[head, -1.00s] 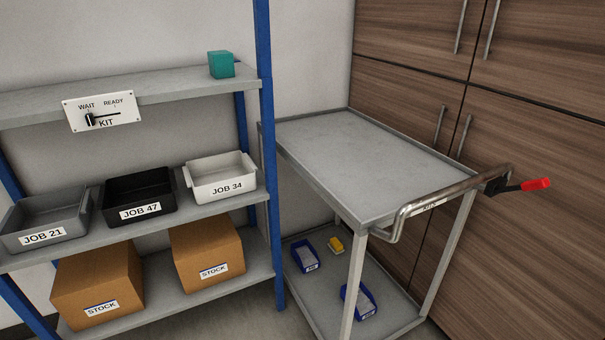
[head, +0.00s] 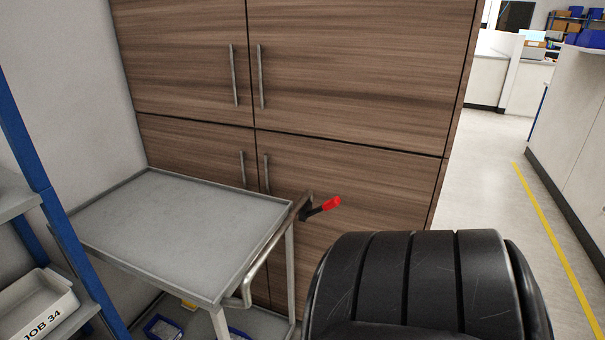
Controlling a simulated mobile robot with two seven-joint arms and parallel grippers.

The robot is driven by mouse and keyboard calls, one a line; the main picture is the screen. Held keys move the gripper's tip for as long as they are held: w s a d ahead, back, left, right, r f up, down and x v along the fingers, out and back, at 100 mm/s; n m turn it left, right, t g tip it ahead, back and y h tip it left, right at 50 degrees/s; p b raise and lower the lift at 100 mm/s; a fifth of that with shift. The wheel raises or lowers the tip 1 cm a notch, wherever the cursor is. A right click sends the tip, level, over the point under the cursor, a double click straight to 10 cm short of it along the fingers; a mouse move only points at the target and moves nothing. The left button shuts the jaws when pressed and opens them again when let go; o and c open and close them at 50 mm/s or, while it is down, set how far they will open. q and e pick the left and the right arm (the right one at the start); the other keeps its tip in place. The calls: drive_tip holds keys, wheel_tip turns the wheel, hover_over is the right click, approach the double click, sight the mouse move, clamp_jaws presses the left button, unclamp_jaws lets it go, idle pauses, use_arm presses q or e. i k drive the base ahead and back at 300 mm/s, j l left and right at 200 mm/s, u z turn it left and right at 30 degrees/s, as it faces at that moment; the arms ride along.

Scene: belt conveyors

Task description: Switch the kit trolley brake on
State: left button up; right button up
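The kit trolley (head: 185,225) stands at the left in front of the wooden cabinets, with an empty grey top shelf. Its bent metal push handle (head: 272,250) runs along its right side. A brake lever with a red grip (head: 331,203) and black base sits at the handle's far end, with the red grip pointing right and slightly up. Neither gripper shows in the head view.
Wooden cabinets (head: 340,70) with bar handles stand behind the trolley. A blue-post shelf (head: 45,190) with a white JOB 34 bin (head: 40,308) is at the left edge. Blue bins (head: 163,327) lie on the trolley's lower shelf. Open floor with a yellow line (head: 556,245) lies at the right.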

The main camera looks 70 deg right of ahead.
sight(334, 202)
drive_tip(key=i+z, duration=0.2)
drive_tip(key=z, duration=2.3)
